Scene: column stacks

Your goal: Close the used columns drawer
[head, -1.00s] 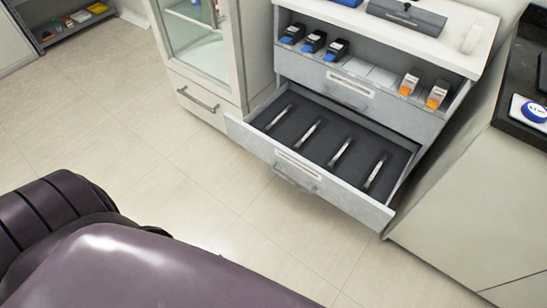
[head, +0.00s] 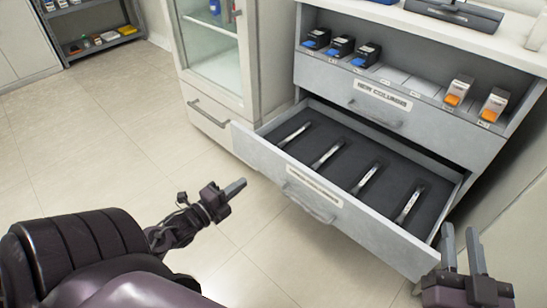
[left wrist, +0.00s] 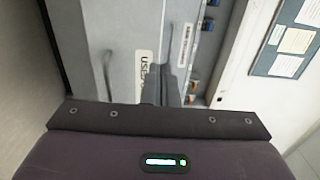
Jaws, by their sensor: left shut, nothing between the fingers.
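The used columns drawer (head: 345,219) is the grey lower drawer, pulled well out of the cabinet. Several slim columns (head: 368,177) lie in its dark tray. Its front has a white label and a bar handle (head: 310,208). In the left wrist view the labelled drawer front (left wrist: 125,85) shows beyond my fingers, its label partly hidden. My left gripper (head: 240,186) is shut and empty, in front of the drawer and left of its handle, apart from it. My right gripper (head: 460,232) is open and empty, near the drawer's right front corner.
The new columns drawer (head: 370,101) above is shut. Boxes with blue (head: 341,47) and orange (head: 459,91) parts stand on the shelf over it. A glass-door cabinet (head: 213,60) stands to the left. The floor before the drawer is clear.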

